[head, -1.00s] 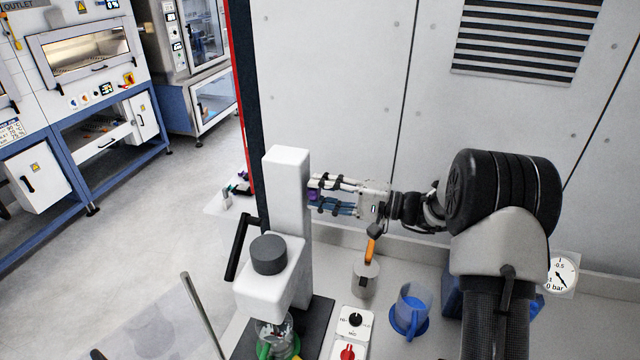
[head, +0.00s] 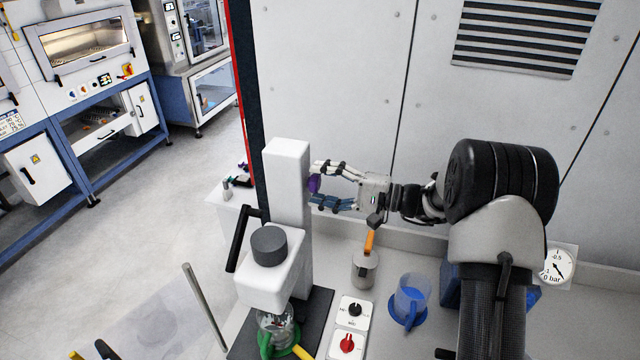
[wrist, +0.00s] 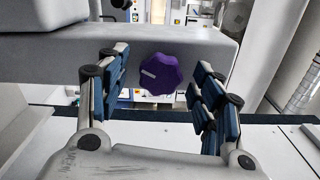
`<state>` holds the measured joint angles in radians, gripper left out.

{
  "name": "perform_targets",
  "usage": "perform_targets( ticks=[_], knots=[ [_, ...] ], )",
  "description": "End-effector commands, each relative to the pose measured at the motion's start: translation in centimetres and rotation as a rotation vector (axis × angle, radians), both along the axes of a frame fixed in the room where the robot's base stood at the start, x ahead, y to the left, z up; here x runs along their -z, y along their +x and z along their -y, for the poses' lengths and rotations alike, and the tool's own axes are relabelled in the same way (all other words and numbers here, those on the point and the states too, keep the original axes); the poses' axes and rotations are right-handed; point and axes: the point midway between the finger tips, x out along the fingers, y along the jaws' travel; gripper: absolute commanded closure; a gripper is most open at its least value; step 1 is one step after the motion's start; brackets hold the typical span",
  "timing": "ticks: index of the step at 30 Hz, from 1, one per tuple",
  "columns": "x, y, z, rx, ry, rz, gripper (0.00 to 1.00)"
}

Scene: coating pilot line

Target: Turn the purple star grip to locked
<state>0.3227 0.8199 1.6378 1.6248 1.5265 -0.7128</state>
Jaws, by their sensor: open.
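The purple star grip (wrist: 160,74) is a lobed knob on the side of the white column (head: 289,190). It faces my gripper in the wrist view, with a short pale mark on the left of its face. In the head view the purple star grip (head: 314,184) shows as a small patch between my fingertips. My gripper (head: 318,185) is open around the knob's sides. In the wrist view the fingers of my gripper (wrist: 160,85) stand left and right of the knob, with a visible gap on each side. No locked marking can be made out.
Below my arm are a metal pot with an orange handle (head: 365,268), a blue jug (head: 410,300) and switch boxes with a black knob (head: 354,310) and a red knob (head: 347,342). A black lever (head: 245,238) sticks out left of the column. The wall is close behind.

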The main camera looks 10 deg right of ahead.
Motion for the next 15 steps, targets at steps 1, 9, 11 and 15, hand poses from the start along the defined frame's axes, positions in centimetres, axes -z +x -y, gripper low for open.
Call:
perform_targets(
  ticks=[1, 9, 11, 15],
  knots=[
    [0.0, 0.0, 0.0, 0.0, 0.0, 0.001, 0.4],
    [0.1, -0.9, 2.3, 0.002, -0.001, 0.003, 0.4],
    [0.1, -1.1, 3.0, 0.003, 0.0, 0.002, 0.4],
    [0.1, -1.8, 4.5, 0.003, 0.0, 0.001, 0.4]
  ],
)
